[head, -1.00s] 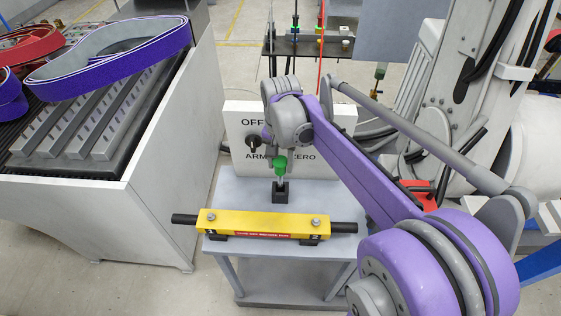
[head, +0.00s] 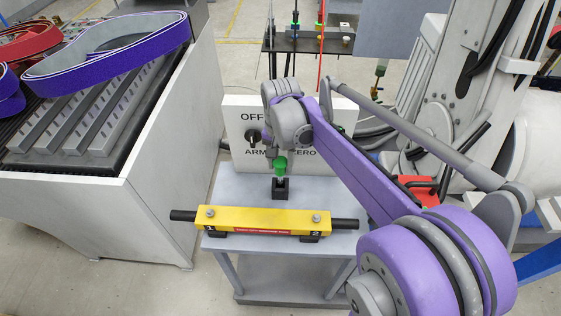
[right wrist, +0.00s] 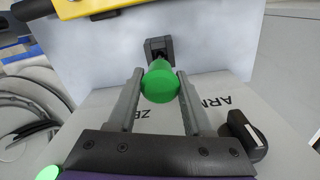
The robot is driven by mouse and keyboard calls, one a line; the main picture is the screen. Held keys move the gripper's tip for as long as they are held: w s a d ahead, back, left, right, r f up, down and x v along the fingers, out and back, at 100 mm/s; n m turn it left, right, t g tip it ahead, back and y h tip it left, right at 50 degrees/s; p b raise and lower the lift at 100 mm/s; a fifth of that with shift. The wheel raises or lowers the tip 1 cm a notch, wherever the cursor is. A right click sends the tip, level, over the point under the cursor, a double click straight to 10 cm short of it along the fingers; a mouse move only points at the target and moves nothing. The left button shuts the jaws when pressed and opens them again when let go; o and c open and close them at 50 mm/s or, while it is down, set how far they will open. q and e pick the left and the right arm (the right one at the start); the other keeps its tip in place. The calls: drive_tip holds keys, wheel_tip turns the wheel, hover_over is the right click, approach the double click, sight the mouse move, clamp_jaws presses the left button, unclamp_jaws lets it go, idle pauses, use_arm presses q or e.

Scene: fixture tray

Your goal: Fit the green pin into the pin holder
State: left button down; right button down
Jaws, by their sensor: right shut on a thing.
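The green pin (head: 280,167) stands upright over the black pin holder (head: 280,189) on the grey table. Its lower end meets the top of the holder; how deep it sits inside is hidden. My right gripper (head: 281,158) comes down from above and is shut on the green pin. In the right wrist view the round green pin head (right wrist: 160,85) lies between the two fingers of my right gripper (right wrist: 160,79), with the black holder (right wrist: 158,48) just beyond it. My left gripper is not in view.
A yellow bar fixture (head: 262,220) with black rod ends lies at the table's front. A white panel (head: 237,113) with a black knob stands close behind the holder. A machine bed with purple belts (head: 110,52) is at left. Bare table (head: 235,186) shows left of the holder.

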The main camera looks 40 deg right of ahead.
sight(281, 172)
drive_tip(key=shift+f+b, duration=1.1)
drive_tip(key=shift+f, duration=0.85)
drive_tip(key=shift+c, duration=1.2)
unclamp_jaws()
wheel_tip(281, 172, up, 11)
drive_tip(key=shift+f+p, duration=0.1)
drive_tip(key=shift+p, duration=0.3)
